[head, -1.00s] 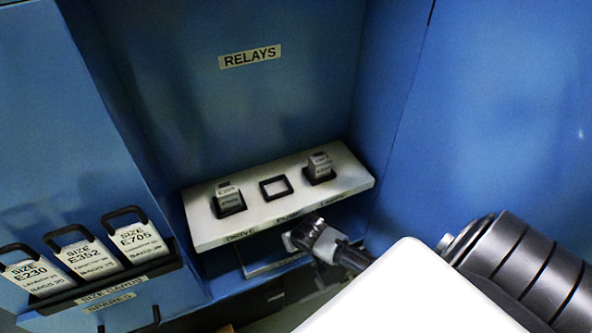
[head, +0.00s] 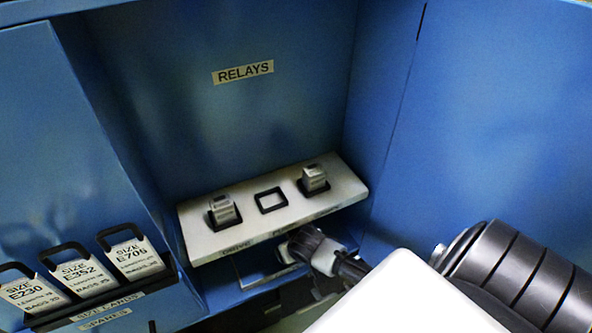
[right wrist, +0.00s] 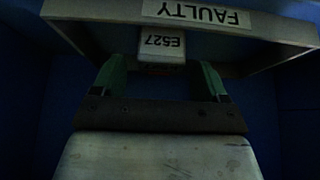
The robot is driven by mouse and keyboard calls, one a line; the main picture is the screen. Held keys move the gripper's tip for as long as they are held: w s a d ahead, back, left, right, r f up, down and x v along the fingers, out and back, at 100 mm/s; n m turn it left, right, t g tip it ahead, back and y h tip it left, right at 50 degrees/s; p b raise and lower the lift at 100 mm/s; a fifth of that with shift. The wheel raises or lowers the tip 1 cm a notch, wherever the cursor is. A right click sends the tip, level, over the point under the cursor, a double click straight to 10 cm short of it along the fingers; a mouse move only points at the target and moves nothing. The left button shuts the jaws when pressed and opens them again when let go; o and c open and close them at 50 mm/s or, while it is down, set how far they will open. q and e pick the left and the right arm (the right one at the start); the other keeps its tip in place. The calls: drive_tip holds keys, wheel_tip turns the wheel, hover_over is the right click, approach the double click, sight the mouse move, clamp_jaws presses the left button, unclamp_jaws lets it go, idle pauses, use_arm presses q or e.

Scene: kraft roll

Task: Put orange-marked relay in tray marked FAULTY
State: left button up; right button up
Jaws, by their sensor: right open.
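In the right wrist view, a pale relay (right wrist: 162,44) lettered E527 sits at the tray marked FAULTY (right wrist: 90,14), just by its label; the lettering appears upside down. Its lower end is dark, and I cannot make out an orange mark. My right gripper (right wrist: 160,80) is open, with one green finger on each side of the relay and a gap to each. In the head view my right gripper (head: 292,249) is below the front edge of the relay shelf, and the tray (head: 250,280) under it is mostly hidden. My left gripper is not in view.
The white relay shelf (head: 214,243) holds a left relay (head: 223,208) and a right relay (head: 314,178) in black sockets; the middle socket (head: 271,200) is empty. A rack of size cards (head: 132,257) stands at left. Blue cabinet walls enclose the shelf.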

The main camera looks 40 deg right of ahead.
drive_tip(key=p+v, duration=0.1)
drive_tip(key=v, duration=0.4)
drive_tip(key=shift+r+p, duration=0.2)
drive_tip(key=shift+p, duration=0.2)
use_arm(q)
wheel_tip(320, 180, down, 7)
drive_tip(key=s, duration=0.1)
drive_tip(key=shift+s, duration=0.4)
use_arm(e)
drive_tip(key=s+a+f+n+g, duration=0.1)
drive_tip(key=s+a+f+n, duration=0.1)
drive_tip(key=s+a+f, duration=0.3)
drive_tip(key=s+a+f+n+g+y, duration=0.1)
drive_tip(key=s+a+f, duration=0.4)
drive_tip(key=s, duration=0.6)
drive_tip(key=shift+s+a+f+n+g+y, duration=0.3)
drive_tip(key=shift+s+f+n+g, duration=0.1)
drive_tip(key=shift+f+n+g, duration=0.45)
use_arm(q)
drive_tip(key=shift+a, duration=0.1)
use_arm(e)
drive_tip(key=shift+r, duration=0.1)
